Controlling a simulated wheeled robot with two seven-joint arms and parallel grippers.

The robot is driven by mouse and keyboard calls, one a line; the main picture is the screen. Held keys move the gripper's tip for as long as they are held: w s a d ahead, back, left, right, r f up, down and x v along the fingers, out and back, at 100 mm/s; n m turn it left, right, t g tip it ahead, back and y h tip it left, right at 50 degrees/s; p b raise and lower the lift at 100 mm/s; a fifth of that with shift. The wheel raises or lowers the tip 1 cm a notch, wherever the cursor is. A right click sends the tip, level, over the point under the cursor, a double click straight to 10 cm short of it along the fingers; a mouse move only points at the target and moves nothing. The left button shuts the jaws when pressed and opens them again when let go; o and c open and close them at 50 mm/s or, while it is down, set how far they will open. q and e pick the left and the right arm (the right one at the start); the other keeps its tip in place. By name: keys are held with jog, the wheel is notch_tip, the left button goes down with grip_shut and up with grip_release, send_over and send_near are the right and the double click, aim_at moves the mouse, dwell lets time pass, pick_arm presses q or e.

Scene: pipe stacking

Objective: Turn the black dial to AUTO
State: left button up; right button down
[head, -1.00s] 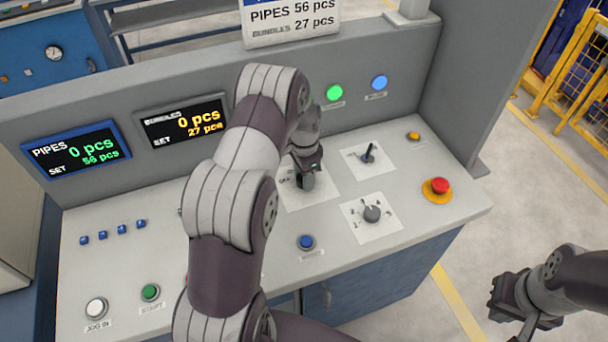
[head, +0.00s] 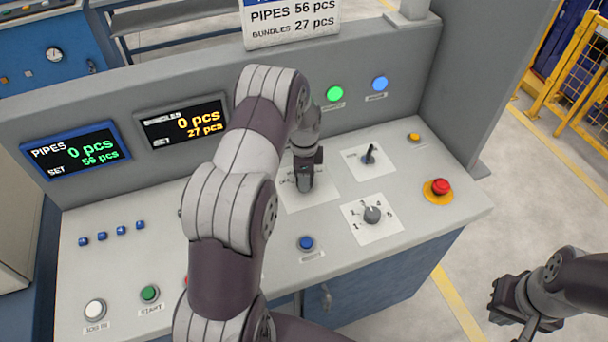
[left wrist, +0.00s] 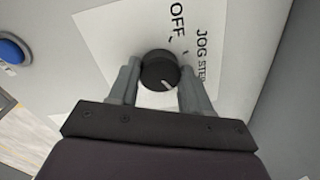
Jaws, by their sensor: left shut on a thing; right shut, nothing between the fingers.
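The black dial (left wrist: 158,70) sits on a white label plate (left wrist: 112,42) in the left wrist view. Its white pointer mark faces the lower right of that view, away from the printed OFF. The words OFF, JOG and STEP show; AUTO cannot be seen. My left gripper (left wrist: 160,85) is shut on the dial, one finger on each side. In the head view my left gripper (head: 304,182) reaches down onto the plate (head: 322,193) and mostly hides the dial. My right gripper (head: 497,306) is shut and empty, off the console's right side.
A grey selector knob (head: 372,213) and a small black lever (head: 369,153) stand right of my left gripper. A blue button (head: 306,242) is in front. A red emergency button (head: 440,187) is near the right edge. The upright panel with displays (head: 77,150) rises behind.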

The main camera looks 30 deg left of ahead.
pick_arm(q)
jog(key=o, duration=1.1)
jog(key=shift+c, duration=0.2)
notch_tip(320, 180, up, 13)
jog(key=b, duration=0.1)
jog(key=shift+f, duration=0.2)
